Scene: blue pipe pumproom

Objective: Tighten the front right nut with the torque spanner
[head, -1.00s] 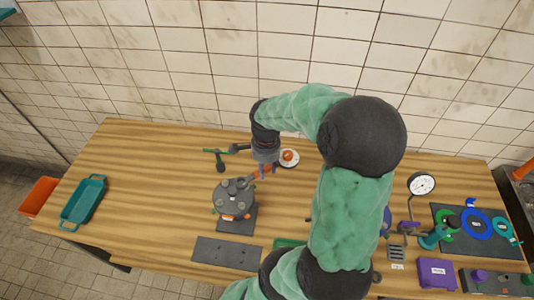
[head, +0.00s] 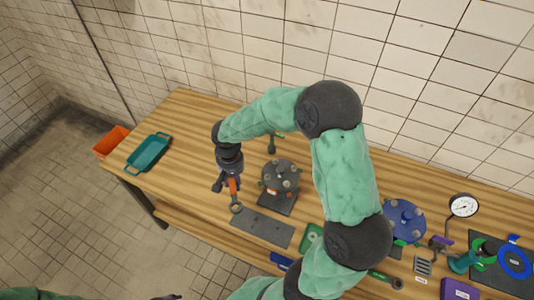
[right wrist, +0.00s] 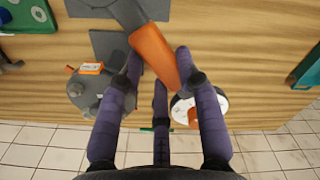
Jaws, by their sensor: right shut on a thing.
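The torque spanner, with its orange handle (right wrist: 153,55), is held by my right gripper (head: 232,178). In the right wrist view its purple fingers close around the handle. The ring end (head: 236,208) points toward the front of the bench, left of and apart from the dark flange assembly (head: 280,177). Several light nuts stand on the flange; the front right nut (head: 288,184) appears uncovered. The flange also shows in the right wrist view (right wrist: 95,95). Only an unclear sliver of my left gripper shows at the bottom edge.
A dark flat plate (head: 262,229) lies in front of the flange. A teal tray (head: 149,152) stands at the left end, an orange bin (head: 111,141) beyond it. A blue flange (head: 404,220), gauge (head: 464,205) and purple box (head: 458,290) are at the right. The bench between tray and gripper is clear.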

